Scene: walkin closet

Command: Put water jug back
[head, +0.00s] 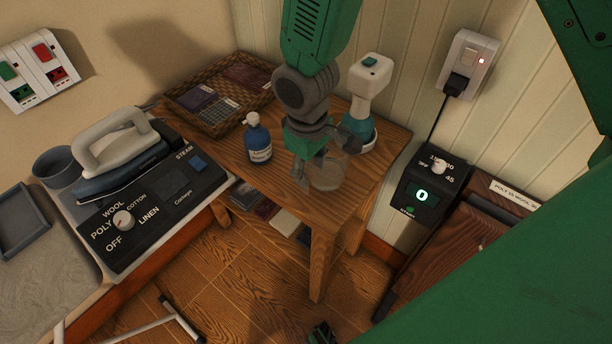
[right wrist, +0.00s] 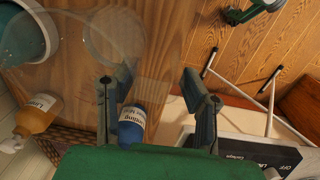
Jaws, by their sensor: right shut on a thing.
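The water jug (head: 328,174) is clear glass and stands out faintly near the front edge of the small wooden table (head: 285,195). My right gripper (head: 322,155) reaches down from above and is shut on the jug. In the right wrist view the jug (right wrist: 113,36) shows as a faint clear outline, and the two fingers of the right gripper (right wrist: 155,95) are spread some way apart around its barely visible glass. I cannot tell whether its base touches the table. My left gripper cannot be made out clearly.
An orange bottle (right wrist: 38,114) shows in the wrist view. An iron (head: 120,150) stands on its station at left. A black dial box (head: 428,188) is at right.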

